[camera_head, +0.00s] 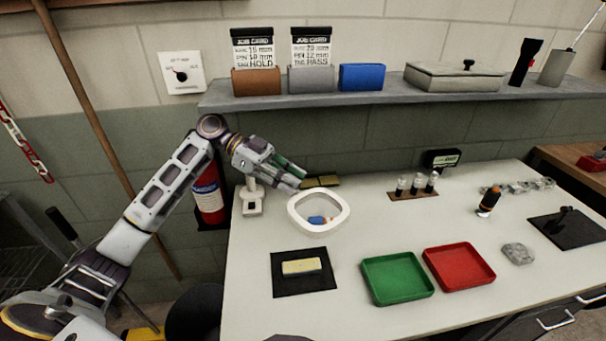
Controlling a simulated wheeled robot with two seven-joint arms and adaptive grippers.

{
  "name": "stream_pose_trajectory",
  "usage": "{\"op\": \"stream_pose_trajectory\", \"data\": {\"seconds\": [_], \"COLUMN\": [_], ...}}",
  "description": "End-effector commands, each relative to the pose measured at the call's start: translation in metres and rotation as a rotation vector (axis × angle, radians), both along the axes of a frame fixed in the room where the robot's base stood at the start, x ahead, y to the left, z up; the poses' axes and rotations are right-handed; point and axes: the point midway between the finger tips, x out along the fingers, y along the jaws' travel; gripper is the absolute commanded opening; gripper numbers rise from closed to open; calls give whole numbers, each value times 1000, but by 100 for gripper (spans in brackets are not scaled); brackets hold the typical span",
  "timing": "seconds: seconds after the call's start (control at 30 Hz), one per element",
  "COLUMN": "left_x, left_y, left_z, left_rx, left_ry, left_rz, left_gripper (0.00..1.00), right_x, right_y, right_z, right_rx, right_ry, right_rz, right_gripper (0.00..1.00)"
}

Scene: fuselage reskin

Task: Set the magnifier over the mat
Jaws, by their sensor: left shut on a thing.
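The magnifier is a white rounded frame (291,214) around a clear lens, with a small white stand (251,199) to its left. The frame is over the back left of the table. My left gripper (296,180) reaches in from the left and is shut at the back edge of the magnifier; its exact hold is hard to see. The black mat (283,288) lies on the table in front of the magnifier, with a pale yellow block (302,267) on it. The magnifier frame is behind the mat, not above it. My right gripper is not in view.
A small blue item (318,219) shows through the lens. A green tray (397,292) and a red tray (459,284) are right of the mat. A rack of small bottles (414,193) stands behind them. The table between magnifier and rack is clear.

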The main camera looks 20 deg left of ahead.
Motion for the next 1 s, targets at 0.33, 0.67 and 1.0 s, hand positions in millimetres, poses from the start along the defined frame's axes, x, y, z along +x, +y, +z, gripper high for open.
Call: {"op": "stream_pose_trajectory", "data": {"seconds": [0.33, 0.67, 1.0], "left_x": [-23, -26, -26], "left_y": [17, 20, 19], "left_z": [1, 1, 1], "left_rx": [-1, -1, 0], "left_ry": [-1, -1, 0], "left_rz": [-111, -129, -128], "left_gripper": [0, 0, 29], "right_x": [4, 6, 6], "right_y": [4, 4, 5], "right_z": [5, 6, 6], "right_rx": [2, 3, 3], "right_ry": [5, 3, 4], "right_rz": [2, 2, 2], "right_gripper": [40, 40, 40]}}
